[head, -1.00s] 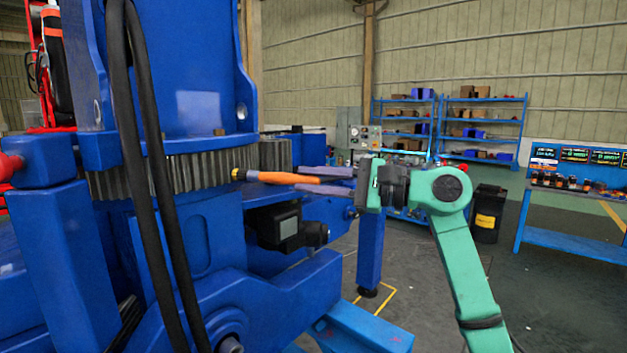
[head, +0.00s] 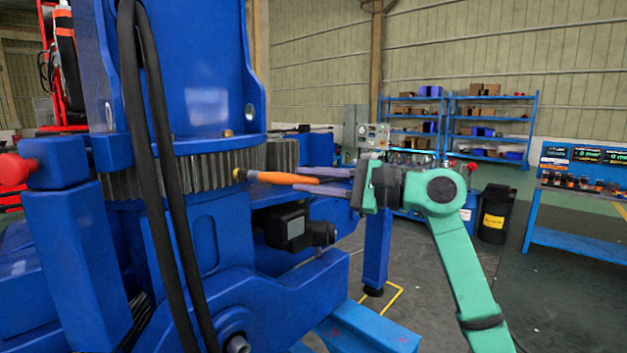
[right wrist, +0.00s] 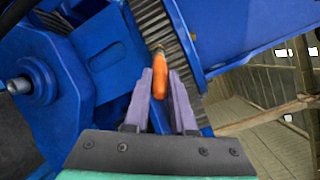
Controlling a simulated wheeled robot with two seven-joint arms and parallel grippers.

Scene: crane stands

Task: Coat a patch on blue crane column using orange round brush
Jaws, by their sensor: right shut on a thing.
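The blue crane column (head: 190,60) rises at the left of the head view, with a paler patch (head: 208,105) on its face. A toothed grey ring (head: 205,171) runs around it just below. My right gripper (head: 322,182) is shut on the orange round brush (head: 283,178) and holds it nearly level, its yellowish tip pointing left in front of the ring. In the right wrist view the brush (right wrist: 180,100) sits between the purple fingers (right wrist: 161,90), its tip over the ring teeth. Whether the tip touches anything cannot be told. My left gripper is out of view.
Black hoses (head: 160,150) hang down in front of the column. A dark boxy unit (head: 286,227) sits under the brush. Blue shelves (head: 490,125), a black bin (head: 494,215) and a blue workbench (head: 575,238) stand farther back right. Open floor lies between.

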